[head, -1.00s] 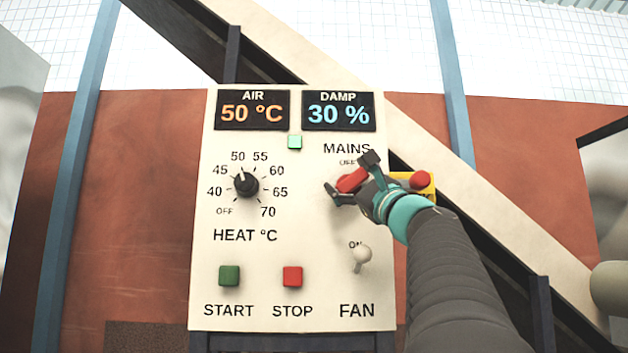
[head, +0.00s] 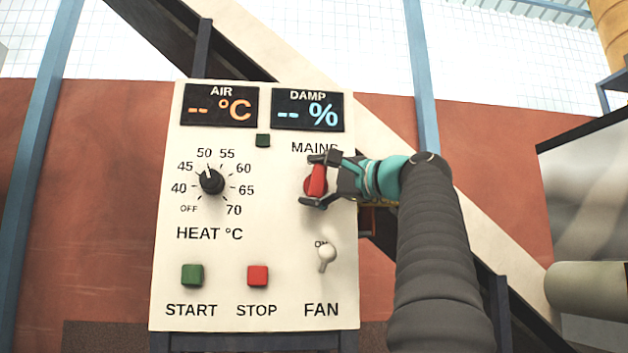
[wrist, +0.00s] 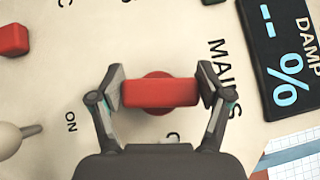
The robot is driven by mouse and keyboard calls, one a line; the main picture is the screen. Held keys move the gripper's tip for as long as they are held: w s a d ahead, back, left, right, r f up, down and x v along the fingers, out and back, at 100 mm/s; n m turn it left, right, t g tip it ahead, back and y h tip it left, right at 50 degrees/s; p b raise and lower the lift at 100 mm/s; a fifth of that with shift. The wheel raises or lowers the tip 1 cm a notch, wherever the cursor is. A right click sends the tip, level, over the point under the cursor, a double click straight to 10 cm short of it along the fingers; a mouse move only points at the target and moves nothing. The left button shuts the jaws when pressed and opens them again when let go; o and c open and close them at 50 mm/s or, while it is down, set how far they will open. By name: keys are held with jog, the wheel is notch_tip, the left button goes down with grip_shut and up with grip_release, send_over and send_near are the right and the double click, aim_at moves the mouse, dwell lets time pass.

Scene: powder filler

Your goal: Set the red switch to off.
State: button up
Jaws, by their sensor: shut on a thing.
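The red switch (head: 317,181) sits under the MAINS label on the cream control panel (head: 220,320). Its handle stands upright in the head view. In the wrist view the red handle (wrist: 160,93) lies between both fingers, with its round red base behind it. My gripper (head: 316,180) is shut on the handle, one finger at its top end and one at its bottom end. The OFF mark near the switch is hidden in the head view.
The fan toggle (head: 327,256) is just below my gripper. The heat knob (head: 211,181) is to the left, with the green start button (head: 192,275) and red stop button (head: 257,276) below. A beige diagonal beam (head: 480,215) runs behind the panel.

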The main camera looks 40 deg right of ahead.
jog(key=shift+f+n+g, duration=0.1)
jog(key=shift+n+g, duration=0.2)
dwell(0.4)
jog(key=o, duration=1.1)
jog(key=shift+s, duration=0.15)
jog(key=v, duration=1.1)
jog(key=shift+s+d, duration=0.1)
jog(key=shift+s, duration=0.25)
